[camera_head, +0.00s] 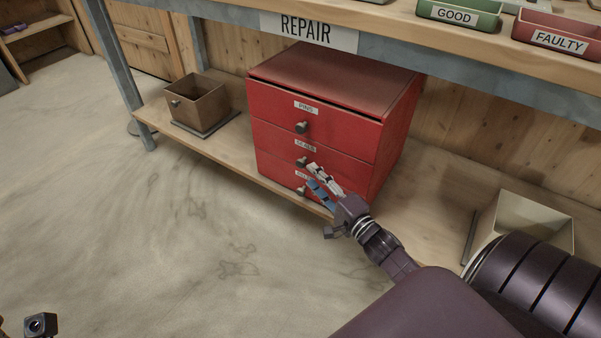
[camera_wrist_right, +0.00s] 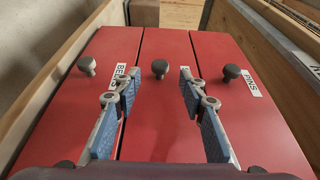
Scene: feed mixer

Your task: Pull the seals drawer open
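A red cabinet with three drawers stands on the low shelf. Its middle drawer, the seals drawer (camera_head: 279,143), is labelled SEALS and looks closed, flush with the others. Its dark round knob (camera_head: 301,162) is just beyond my right gripper (camera_head: 311,174). In the wrist view, turned sideways, the same knob (camera_wrist_right: 160,68) shows ahead, between the two fingertips of the right gripper (camera_wrist_right: 158,86). The fingers are spread open, with nothing held. The fingers hide part of the labels there. My left gripper's fingers do not show.
The PINS drawer (camera_head: 315,124) is above, with its knob (camera_head: 302,127); the bottom drawer's knob (camera_head: 301,191) is close below my fingers. A brown bin (camera_head: 198,101) stands left on the shelf, a pale open box (camera_head: 530,218) right. The workbench edge (camera_head: 400,53) overhangs the cabinet. Floor in front is clear.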

